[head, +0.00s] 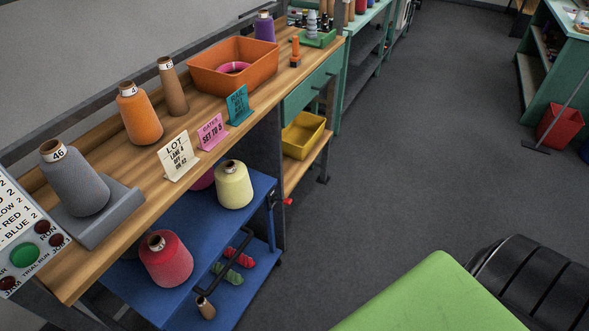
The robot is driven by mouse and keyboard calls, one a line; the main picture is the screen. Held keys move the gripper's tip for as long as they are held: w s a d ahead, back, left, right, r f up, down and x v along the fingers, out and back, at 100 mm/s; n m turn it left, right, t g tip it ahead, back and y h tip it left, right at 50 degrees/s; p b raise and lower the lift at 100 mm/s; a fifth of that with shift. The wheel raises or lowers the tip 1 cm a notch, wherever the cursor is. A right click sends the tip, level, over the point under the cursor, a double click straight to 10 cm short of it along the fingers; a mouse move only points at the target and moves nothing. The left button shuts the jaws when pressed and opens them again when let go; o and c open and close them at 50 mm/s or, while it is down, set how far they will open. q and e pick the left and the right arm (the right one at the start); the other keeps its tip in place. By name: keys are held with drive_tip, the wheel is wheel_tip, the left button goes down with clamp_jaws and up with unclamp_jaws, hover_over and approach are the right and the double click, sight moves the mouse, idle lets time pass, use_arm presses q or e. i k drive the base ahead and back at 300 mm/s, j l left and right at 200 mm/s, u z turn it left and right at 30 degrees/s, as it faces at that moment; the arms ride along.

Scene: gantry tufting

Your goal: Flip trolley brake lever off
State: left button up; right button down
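A blue trolley (262,187) with two shelves stands partly under the wooden workbench. A small red-tipped lever (287,201) sticks out at the trolley's right side, near its corner post. It looks like the brake lever, but it is too small for me to tell its position. A black bent bar (213,262) runs down at the trolley's near side, and I cannot tell what it is. Neither of my grippers is in view.
The workbench (262,112) holds yarn cones, label cards and an orange bin (236,67). The trolley carries a yellow cone (234,186) and a red cone (166,259). A yellow bin (303,136) sits on a shelf beyond.

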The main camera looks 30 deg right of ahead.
sight(288, 201)
drive_tip(key=i+l+u, duration=0.1)
drive_tip(key=l, duration=0.3)
drive_tip(key=i+l, duration=0.15)
drive_tip(key=l, duration=0.3)
drive_tip(key=i+l+u, duration=0.15)
drive_tip(key=l, duration=0.65)
drive_tip(key=i+u, duration=0.05)
